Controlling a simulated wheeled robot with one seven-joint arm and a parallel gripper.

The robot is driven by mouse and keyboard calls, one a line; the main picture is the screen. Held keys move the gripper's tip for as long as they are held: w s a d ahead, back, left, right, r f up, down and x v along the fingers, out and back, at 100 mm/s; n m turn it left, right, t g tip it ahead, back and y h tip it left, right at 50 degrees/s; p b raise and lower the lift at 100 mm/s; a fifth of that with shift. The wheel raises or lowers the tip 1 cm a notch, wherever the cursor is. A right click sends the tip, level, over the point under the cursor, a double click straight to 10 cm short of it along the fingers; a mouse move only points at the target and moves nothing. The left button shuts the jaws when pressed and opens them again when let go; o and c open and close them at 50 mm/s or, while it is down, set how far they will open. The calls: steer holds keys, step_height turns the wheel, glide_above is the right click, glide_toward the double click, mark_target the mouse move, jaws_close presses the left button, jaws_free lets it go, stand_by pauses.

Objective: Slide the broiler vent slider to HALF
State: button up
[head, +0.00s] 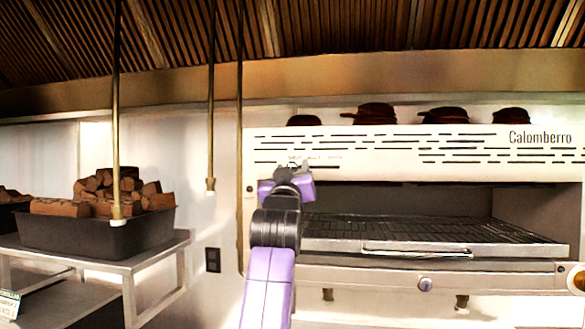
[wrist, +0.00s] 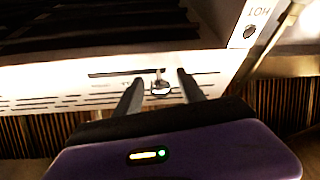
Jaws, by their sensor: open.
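The broiler (head: 390,141) has a pale front panel with a short vent slider slot and small labels (head: 315,157) at its upper left; the lettering is too small to read surely. My gripper (wrist: 158,80) is open, with one finger on each side of the knob and visible gaps between; contact is not visible. In the head view my gripper (head: 291,171) is at the panel, covering part of the slot area.
Below the panel is the open broiler cavity with a grill rack (head: 400,229) and front handle (head: 417,253). Dark pans (head: 375,113) sit on top. Hanging rods (head: 211,120) are left of my arm. A log bin (head: 95,233) stands on a table at left.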

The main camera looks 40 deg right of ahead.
jaws_close()
stand_by(1.4)
